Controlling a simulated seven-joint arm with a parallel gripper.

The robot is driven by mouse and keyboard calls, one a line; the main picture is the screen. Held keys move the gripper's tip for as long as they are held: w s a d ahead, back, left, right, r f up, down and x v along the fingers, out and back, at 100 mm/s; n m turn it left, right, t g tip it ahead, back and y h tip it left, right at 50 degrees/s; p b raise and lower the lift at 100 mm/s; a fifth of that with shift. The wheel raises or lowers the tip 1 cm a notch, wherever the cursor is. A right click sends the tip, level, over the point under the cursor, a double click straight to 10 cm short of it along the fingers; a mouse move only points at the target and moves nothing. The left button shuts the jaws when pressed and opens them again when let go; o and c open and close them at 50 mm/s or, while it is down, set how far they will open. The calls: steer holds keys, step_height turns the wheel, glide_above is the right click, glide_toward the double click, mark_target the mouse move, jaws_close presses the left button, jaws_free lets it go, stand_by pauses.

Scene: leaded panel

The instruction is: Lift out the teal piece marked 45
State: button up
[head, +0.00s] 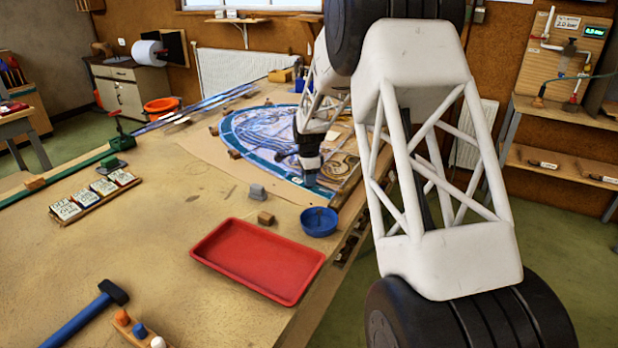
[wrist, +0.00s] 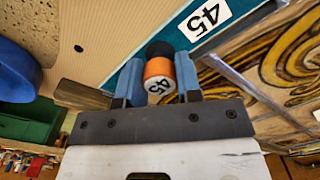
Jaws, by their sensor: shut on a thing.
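The teal piece marked 45 (wrist: 135,75) shows in the wrist view as a teal strip along the panel's edge, with a white label reading 45 on it. My gripper (wrist: 158,85) has its blue fingers shut on an orange knob (wrist: 158,68) with a black end and a white cap also marked 45. The black end is at the teal piece; whether it touches is unclear. In the head view my gripper (head: 308,178) is low over the near right edge of the leaded panel (head: 245,135). My arm hides part of the panel there.
A blue bowl (head: 319,221) stands close to my gripper. A red tray (head: 258,262) lies nearer on the bench, with small blocks (head: 265,217) beside it. A rack of labelled cards (head: 92,195) is at left. Bare bench lies between the rack and tray.

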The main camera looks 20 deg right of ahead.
steer(key=shift+s+a, duration=2)
steer(key=shift+s, duration=0.05)
stand_by(1.0)
steer(key=shift+r, duration=0.2)
steer(key=shift+r, duration=2.8)
